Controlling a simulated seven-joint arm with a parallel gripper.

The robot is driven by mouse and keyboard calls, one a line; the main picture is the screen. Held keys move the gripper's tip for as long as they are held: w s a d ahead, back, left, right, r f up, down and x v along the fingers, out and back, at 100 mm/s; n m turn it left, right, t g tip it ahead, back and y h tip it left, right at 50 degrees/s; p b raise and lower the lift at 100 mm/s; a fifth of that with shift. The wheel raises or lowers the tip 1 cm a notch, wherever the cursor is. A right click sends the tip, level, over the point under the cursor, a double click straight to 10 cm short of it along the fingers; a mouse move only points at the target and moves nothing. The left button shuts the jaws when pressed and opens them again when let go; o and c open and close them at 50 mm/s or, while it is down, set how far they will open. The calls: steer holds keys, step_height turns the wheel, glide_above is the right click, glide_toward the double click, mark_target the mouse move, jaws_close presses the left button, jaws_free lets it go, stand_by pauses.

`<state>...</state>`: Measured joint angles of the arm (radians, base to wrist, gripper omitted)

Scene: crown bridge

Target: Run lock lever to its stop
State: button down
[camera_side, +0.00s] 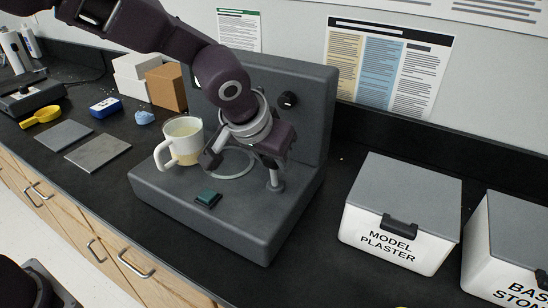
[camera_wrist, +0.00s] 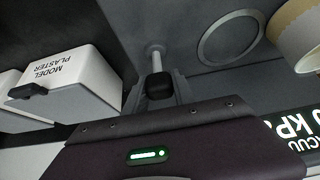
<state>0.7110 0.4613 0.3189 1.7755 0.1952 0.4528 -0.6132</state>
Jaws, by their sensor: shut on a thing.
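The lock lever (camera_wrist: 155,57) shows in the wrist view as a pale rod with a black knob (camera_wrist: 160,85) at its end. In the side view the lever (camera_side: 276,180) rises from the right part of the grey machine's base (camera_side: 235,225). My gripper (camera_side: 272,160) is over the lever's top end. In the wrist view my gripper (camera_wrist: 161,92) is shut on the black knob, with a grey finger on each side. In the side view my gripper hides the knob.
A cream mug (camera_side: 184,140) stands left of the round ring (camera_side: 233,163) on the base. A green block (camera_side: 207,199) is at the front. The machine's upright back (camera_side: 312,100) rises behind my arm. The MODEL PLASTER bin (camera_side: 390,240) stands to the right.

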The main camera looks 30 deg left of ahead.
stand_by(0.8)
steer(key=c, duration=1)
jaws_free()
steer(key=shift+c, duration=0.2)
steer(key=v, duration=0.7)
